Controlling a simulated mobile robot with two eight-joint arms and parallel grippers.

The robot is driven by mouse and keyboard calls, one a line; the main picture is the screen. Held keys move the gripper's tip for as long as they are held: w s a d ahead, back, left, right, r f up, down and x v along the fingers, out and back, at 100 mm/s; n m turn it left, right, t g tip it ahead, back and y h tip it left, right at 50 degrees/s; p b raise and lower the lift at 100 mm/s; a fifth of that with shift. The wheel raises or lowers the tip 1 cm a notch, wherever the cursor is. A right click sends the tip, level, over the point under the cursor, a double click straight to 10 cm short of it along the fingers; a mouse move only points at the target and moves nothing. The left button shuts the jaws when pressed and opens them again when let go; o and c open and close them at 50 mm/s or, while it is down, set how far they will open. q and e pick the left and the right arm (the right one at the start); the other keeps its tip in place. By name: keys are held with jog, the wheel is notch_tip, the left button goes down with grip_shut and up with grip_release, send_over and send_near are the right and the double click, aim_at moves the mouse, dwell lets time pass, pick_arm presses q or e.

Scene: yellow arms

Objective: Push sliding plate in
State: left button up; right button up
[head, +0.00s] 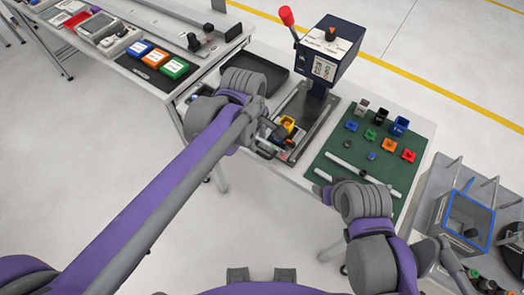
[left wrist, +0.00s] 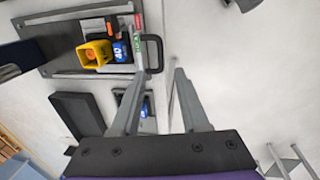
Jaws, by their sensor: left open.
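The sliding plate (left wrist: 105,62) lies on the base of the dark blue press (head: 328,55). It carries a yellow block (left wrist: 93,53) and a blue part (left wrist: 121,50), and its dark U-shaped handle (left wrist: 158,54) sticks out at the front. In the head view, the handle (head: 267,152) shows beside my left gripper (head: 268,126). In the left wrist view, my left gripper (left wrist: 161,71) is open, with its fingertips near the handle end; I cannot tell if they touch it. My right gripper (head: 321,190) is near the green mat's front edge, and its jaw state is unclear.
The green mat (head: 338,150) right of the press holds several coloured parts and two white rods. A black tray (head: 254,74) lies behind my left arm. Another table with bins (head: 165,62) is at the left. A grey cart (head: 435,215) stands at the right.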

aim_at(261, 153)
pick_arm(q)
jog(key=f, duration=0.5)
jog(key=w+f, duration=0.1)
jog(key=f, duration=0.2)
jog(key=shift+w+d+f, duration=0.1)
jog(key=shift+d, duration=0.3)
grip_shut()
dwell(0.9)
